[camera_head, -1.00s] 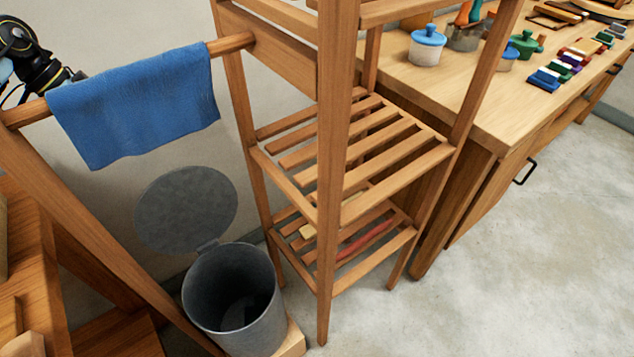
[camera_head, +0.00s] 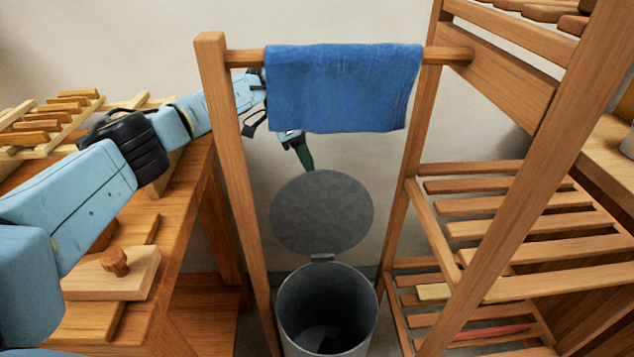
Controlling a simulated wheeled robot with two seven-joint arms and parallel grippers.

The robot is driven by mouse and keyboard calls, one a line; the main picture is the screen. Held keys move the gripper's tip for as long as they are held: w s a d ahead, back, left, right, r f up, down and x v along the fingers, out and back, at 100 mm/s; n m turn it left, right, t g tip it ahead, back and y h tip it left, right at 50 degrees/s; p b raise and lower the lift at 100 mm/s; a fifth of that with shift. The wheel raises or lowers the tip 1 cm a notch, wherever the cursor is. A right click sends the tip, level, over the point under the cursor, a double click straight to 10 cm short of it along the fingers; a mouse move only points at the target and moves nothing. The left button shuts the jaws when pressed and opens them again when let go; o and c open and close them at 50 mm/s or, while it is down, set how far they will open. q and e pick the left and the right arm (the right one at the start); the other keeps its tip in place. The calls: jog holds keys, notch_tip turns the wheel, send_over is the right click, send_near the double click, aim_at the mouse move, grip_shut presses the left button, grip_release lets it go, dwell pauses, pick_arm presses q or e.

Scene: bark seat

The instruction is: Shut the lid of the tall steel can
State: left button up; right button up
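The tall steel can (camera_head: 293,312) stands on the floor below the towel rail, its dark mouth facing up. Its round grey lid (camera_head: 322,212) stands open, raised at the back hinge near the wall. My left arm reaches from the left behind the rail's left post. My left gripper (camera_head: 292,140) is behind the rail, above the lid and apart from it. My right gripper is out of view.
The blue towel (camera_head: 345,88) hangs on a wooden rail between two posts. A slatted shelf (camera_head: 510,224) stands at right. A wooden bench (camera_head: 190,215) at left carries slatted pieces and a board with a knob (camera_head: 110,275). The wall is close behind the lid.

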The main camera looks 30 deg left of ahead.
aim_at(316, 178)
pick_arm(q)
jog(key=b+x, duration=0.1)
jog(key=x, duration=0.3)
jog(key=shift+f, duration=0.2)
jog(key=shift+d+f, duration=0.3)
jog(key=shift+f, duration=0.3)
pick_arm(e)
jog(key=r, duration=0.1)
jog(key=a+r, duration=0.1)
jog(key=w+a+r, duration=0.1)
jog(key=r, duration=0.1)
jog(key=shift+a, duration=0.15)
pick_arm(q)
grip_shut()
